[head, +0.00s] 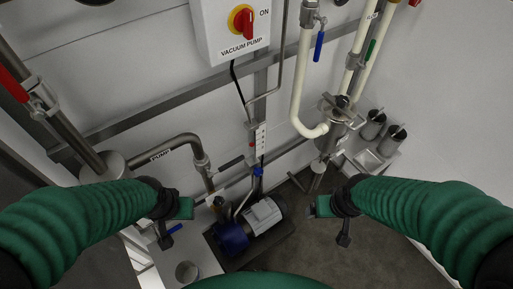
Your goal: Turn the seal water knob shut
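A small blue knob (258,171) sits on a thin line below a white gauge strip, at mid-picture above the pump motor. It looks like the seal water knob, but no label on it is readable. How far it is turned cannot be told. My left gripper (187,208) is below and left of the knob. My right gripper (315,208) is below and right of it. Both are apart from the knob and hold nothing that I can see. Their finger gaps are not clear from this angle.
A vacuum pump switch box (230,30) with a red knob hangs above. The blue and white pump motor (250,226) stands low between my arms. A pipe labelled PUMP (165,152) is at left. White pipes (303,85) and steel canisters (385,137) are at right. Floor shows at lower right.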

